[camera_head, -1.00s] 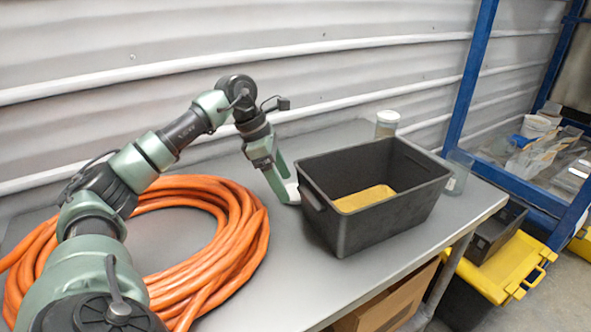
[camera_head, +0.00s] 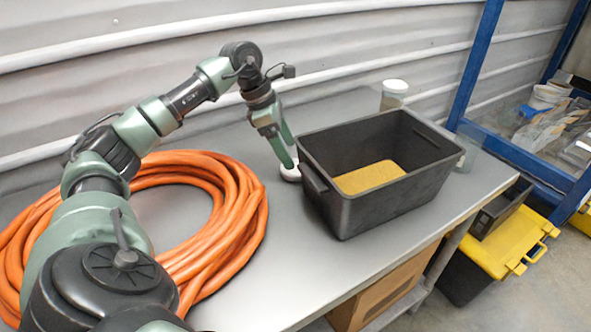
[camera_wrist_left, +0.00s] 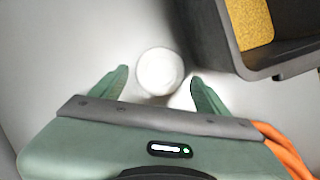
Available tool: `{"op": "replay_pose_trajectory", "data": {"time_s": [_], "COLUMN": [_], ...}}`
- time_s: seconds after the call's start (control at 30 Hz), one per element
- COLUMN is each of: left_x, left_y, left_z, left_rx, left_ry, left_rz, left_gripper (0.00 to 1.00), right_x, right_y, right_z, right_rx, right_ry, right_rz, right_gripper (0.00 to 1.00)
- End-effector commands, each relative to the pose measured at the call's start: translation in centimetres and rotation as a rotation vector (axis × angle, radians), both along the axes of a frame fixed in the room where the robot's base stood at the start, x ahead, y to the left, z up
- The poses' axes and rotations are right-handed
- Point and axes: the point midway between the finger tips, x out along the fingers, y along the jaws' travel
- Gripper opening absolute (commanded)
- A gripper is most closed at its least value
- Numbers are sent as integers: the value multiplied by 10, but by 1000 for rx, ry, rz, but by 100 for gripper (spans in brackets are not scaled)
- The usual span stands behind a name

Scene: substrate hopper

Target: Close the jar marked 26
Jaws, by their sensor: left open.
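A round white lid-like disc (camera_head: 290,174) lies on the table just left of the dark bin. It also shows in the left wrist view (camera_wrist_left: 160,71), between and just beyond my fingertips. My left gripper (camera_head: 288,164) is open above it, pointing down, with one finger on either side; the left wrist view shows both fingers (camera_wrist_left: 159,77) apart. A jar with a whitish top (camera_head: 393,94) stands behind the bin. A clear glass jar (camera_head: 467,157) stands at the bin's right side, partly hidden by it; I see no lid on it. No number is readable. My right gripper is not in view.
The dark bin (camera_head: 334,215) holds a yellow-brown block or fill (camera_head: 368,177) and stands close to the right of my left gripper. A coiled orange hose (camera_head: 232,240) covers the table's left side. The grey table (camera_head: 290,270) is clear in front. A blue rack post (camera_head: 473,65) rises at right.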

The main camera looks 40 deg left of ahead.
Motion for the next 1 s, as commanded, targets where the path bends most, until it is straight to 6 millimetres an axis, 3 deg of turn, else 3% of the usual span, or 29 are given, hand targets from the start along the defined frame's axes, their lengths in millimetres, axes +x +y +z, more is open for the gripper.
{"op": "replay_pose_trajectory", "data": {"time_s": [0.27,0.63,1.0], "left_x": [1,12,13], "left_y": [-1,-15,-16], "left_z": [-2,-45,-48], "left_rx": [1,1,1], "left_ry": [-1,-1,-1], "left_rz": [0,0,1], "left_gripper": [75,75,75], "right_x": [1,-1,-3], "right_y": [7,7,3], "right_z": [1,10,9], "right_rx": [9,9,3], "right_ry": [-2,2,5], "right_rz": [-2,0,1], "right_gripper": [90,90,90]}}
